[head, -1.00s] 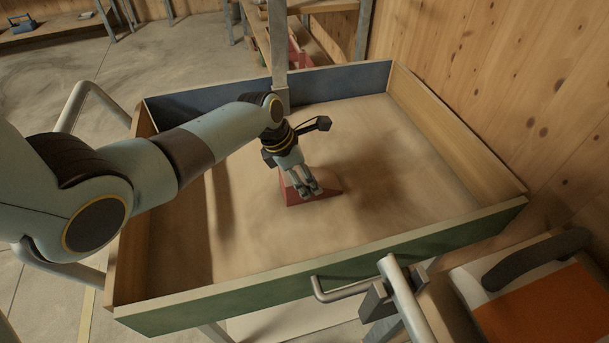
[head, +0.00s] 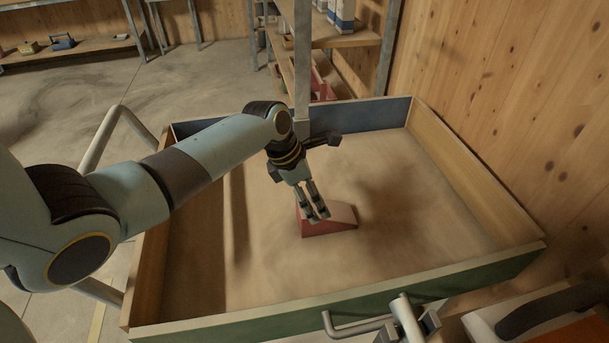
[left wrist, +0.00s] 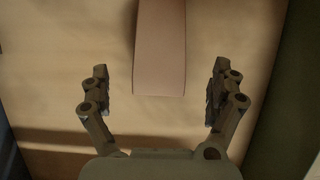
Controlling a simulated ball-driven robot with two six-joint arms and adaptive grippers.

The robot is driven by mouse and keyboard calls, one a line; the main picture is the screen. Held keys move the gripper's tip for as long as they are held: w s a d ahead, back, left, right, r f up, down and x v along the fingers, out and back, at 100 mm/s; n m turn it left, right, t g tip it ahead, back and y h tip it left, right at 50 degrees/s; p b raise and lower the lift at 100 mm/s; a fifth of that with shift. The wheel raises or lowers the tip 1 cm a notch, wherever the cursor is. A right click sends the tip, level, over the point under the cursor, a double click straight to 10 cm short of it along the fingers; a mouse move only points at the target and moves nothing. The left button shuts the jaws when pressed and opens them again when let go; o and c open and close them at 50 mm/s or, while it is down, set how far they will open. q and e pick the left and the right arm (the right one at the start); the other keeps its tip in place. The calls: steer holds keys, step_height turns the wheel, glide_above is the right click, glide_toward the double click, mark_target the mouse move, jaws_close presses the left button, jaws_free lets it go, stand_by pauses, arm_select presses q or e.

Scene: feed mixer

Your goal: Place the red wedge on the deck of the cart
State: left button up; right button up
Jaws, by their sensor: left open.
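The red wedge (head: 328,222) stands on the bare deck of the cart (head: 265,255), inside its low walls, near the middle. In the left wrist view the wedge (left wrist: 160,50) shows as a pale reddish block, its near end between the two fingers' lines but a little beyond the palm. My left gripper (head: 318,207) is open, with its fingers pointing down at the wedge and partly covering it in the head view. The fingers (left wrist: 160,90) stand apart on either side of the wedge, with a gap to each side. My right gripper is not in view.
The cart has wooden side walls, a blue far wall (head: 355,115) and a green near wall (head: 400,290). A plank wall (head: 540,110) stands close on the right. Much of the deck around the wedge is clear.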

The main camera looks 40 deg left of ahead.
arm_select(q)
steer(key=v, duration=0.6)
steer(key=shift+f+p, duration=0.1)
steer(key=shift+p, duration=0.25)
